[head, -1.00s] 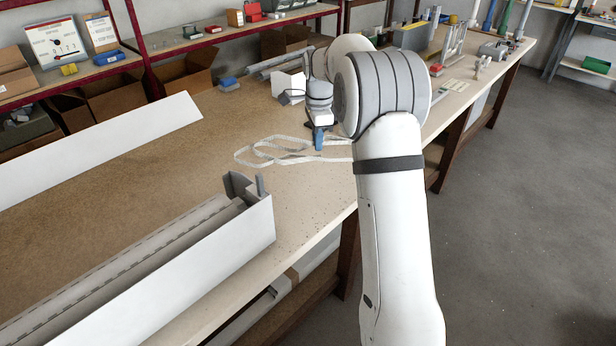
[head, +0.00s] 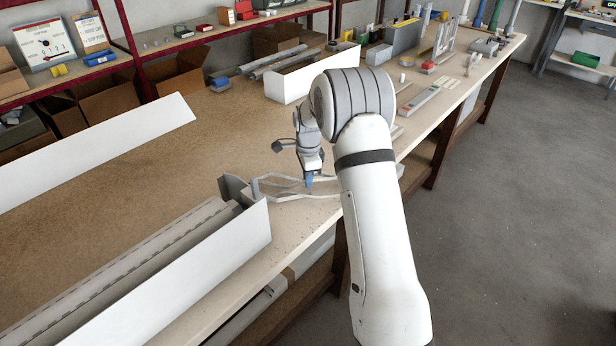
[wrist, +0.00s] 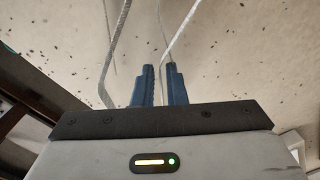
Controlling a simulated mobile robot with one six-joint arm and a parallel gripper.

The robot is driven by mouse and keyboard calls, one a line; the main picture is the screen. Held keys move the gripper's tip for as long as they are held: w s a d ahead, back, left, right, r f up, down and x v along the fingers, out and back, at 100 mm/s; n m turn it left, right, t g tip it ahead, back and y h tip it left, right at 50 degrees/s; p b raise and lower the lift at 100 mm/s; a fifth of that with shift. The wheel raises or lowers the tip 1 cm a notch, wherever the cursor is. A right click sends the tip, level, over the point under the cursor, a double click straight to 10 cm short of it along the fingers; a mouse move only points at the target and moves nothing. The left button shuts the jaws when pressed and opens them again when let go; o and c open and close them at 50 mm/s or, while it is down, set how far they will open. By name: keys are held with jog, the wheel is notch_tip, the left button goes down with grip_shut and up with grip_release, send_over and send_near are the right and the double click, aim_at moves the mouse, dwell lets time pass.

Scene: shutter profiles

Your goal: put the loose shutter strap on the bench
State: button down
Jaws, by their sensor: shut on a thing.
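The shutter strap (head: 288,196) is a thin, pale grey loop beside the near end of the long white shutter box, over the bench (head: 130,165). My gripper (head: 309,184) has blue fingers, points down near the bench's front edge and is shut on the strap. In the wrist view the strap (wrist: 181,32) runs up from the fingers (wrist: 158,72) in several strands over the speckled bench top. I cannot tell how much of the strap touches the bench. My arm hides part of its right side.
The open white shutter box (head: 225,250) with a grey end piece (head: 236,190) stands close left of the strap. A white panel (head: 95,150) lies behind it. Another white box (head: 310,78) and small parts stand farther back. The middle of the bench is clear.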

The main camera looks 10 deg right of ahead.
jog(key=c, duration=1.5)
grip_release()
jog(key=shift+f, duration=0.1)
notch_tip(320, 180, up, 12)
jog(key=b, duration=0.2)
jog(key=s+r+n, duration=0.4)
jog(key=s+r, duration=0.2)
jog(key=s, duration=0.2)
jog(key=s+n+t, duration=0.1)
jog(key=s+n, duration=0.3)
jog(key=s, duration=0.5)
jog(key=s+n+t, duration=0.1)
jog(key=s+n, duration=0.4)
jog(key=s, duration=0.5)
jog(key=s+n, duration=0.4)
jog(key=s, duration=0.6)
jog(key=shift+s+a+f+t, duration=0.1)
jog(key=shift+a+f+t, duration=0.25)
jog(key=shift+a+t, duration=0.05)
